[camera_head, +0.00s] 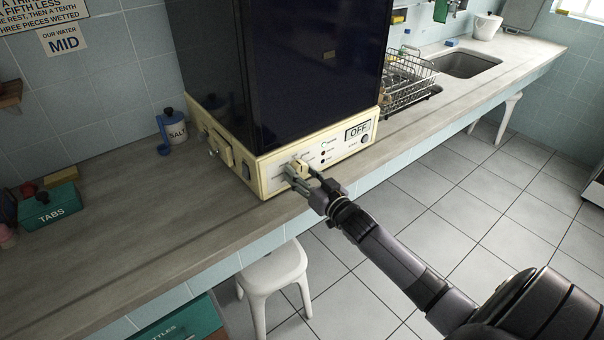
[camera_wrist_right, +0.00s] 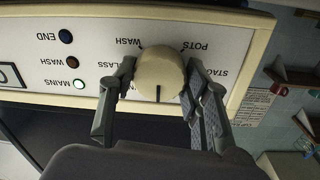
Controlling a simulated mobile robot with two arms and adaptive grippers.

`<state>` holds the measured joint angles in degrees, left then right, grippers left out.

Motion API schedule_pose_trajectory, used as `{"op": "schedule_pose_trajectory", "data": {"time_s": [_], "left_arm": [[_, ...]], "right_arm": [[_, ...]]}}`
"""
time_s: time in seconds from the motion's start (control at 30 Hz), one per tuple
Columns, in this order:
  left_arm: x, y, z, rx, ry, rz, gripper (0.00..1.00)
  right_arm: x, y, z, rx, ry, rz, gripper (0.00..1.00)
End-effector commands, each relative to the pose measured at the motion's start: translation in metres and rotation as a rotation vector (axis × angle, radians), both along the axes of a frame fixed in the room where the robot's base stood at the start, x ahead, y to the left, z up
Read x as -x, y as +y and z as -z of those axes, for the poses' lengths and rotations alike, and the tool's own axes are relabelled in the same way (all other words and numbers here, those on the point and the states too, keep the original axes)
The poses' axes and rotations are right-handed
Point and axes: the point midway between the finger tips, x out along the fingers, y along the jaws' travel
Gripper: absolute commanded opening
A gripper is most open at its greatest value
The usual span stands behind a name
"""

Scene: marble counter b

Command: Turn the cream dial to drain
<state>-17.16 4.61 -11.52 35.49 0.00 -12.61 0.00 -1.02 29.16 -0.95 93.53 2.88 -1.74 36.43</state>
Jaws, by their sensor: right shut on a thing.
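The cream dial (camera_head: 299,166) is on the front panel (camera_head: 335,148) of a machine with a dark hood (camera_head: 310,70). In the wrist view the dial (camera_wrist_right: 160,72) is round, with a dark mark pointing to the bottom of the picture. Labels around it appear upside down; WASH, POTS and GLASS can be read, and another is partly hidden by a finger. I see no drain label. My right gripper (camera_head: 302,174) is shut on the dial, one finger on each side. My left gripper is not in view.
The panel's OFF sign (camera_head: 357,130) is readable, and its mains light (camera_wrist_right: 79,84) glows. A dish rack (camera_head: 408,85) and sink (camera_head: 468,64) lie right. A salt pot (camera_head: 176,128) and green tabs box (camera_head: 48,207) stand left. A white stool (camera_head: 274,272) is below the counter.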

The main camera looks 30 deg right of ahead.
Motion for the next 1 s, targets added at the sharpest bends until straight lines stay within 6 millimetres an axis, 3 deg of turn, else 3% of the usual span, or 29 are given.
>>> {"op": "schedule_pose_trajectory", "data": {"time_s": [1.0], "left_arm": [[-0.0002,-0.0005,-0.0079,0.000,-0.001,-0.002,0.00]], "right_arm": [[-0.0001,-0.0003,0.0010,0.680,-0.054,0.000,0.16]]}}
